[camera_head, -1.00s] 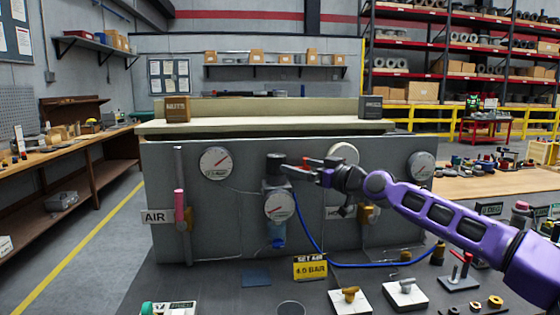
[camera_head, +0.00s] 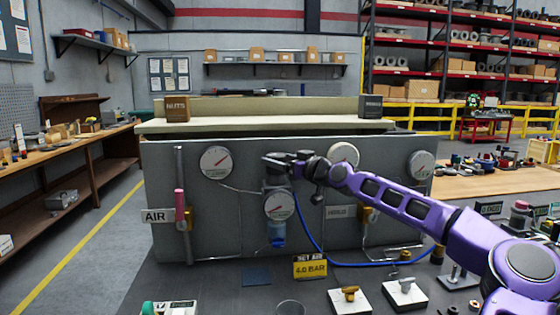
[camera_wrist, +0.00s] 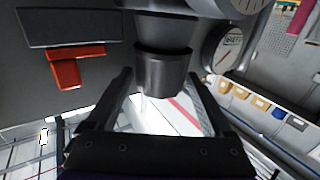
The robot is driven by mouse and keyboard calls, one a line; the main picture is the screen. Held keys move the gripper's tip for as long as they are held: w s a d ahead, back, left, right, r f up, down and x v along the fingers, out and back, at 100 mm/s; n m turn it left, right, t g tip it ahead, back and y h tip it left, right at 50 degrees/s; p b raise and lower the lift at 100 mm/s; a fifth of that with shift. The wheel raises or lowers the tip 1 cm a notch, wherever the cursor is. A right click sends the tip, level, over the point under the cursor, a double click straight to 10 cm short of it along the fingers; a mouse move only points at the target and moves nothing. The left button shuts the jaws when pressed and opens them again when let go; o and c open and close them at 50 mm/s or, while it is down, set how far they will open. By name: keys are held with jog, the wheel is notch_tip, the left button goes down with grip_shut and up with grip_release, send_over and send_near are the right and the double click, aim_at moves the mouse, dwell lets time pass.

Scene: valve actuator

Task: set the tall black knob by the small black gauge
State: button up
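The tall black knob (camera_head: 274,169) tops the regulator on the grey panel, with the small black-rimmed gauge (camera_head: 278,206) just below it. A clear blue bowl (camera_head: 278,234) hangs beneath the gauge. My gripper (camera_head: 281,158) is at the knob's height and partly hides it in the head view. In the wrist view, the knob (camera_wrist: 162,72) stands between the tips of my open gripper (camera_wrist: 160,82), with a gap visible on each side. I cannot read the gauge exactly.
A yellow sign (camera_head: 310,267) reads "SET AIR 4.0 BAR". Other gauges sit on the panel at left (camera_head: 216,162) and right (camera_head: 421,165). A pink-handled valve (camera_head: 180,205) stands at left. A red handle (camera_wrist: 66,66) is near the gripper in the wrist view. A blue hose (camera_head: 340,262) runs along the bench.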

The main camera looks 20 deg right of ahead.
jog(key=c, duration=1)
jog(key=shift+a+f+m+h+b, duration=0.15)
jog(key=shift+m+h+b, duration=0.35)
jog(key=shift+h+b, duration=0.4)
jog(key=shift+m+t+h+b, duration=0.3)
jog(key=shift+m+h+b, duration=0.2)
jog(key=shift+h+b, duration=0.1)
jog(key=shift+a+r+m+h+b, duration=0.2)
jog(key=shift+m+h+b, duration=0.4)
jog(key=shift+h, duration=0.5)
jog(key=shift+a+r+m+h+b, duration=0.15)
jog(key=shift+m+h+b, duration=0.25)
jog(key=shift+m+h, duration=0.55)
jog(key=shift+a+m+h, duration=0.15)
jog(key=shift+m+h, duration=0.3)
jog(key=shift+h, duration=0.6)
jog(key=shift+m+h+p, duration=0.3)
jog(key=shift+h+p, duration=0.15)
jog(key=shift+h, duration=0.05)
jog(key=shift+f+m+g+h+p, duration=0.2)
jog(key=shift+m+g+h+p, duration=0.55)
jog(key=shift+h, duration=0.45)
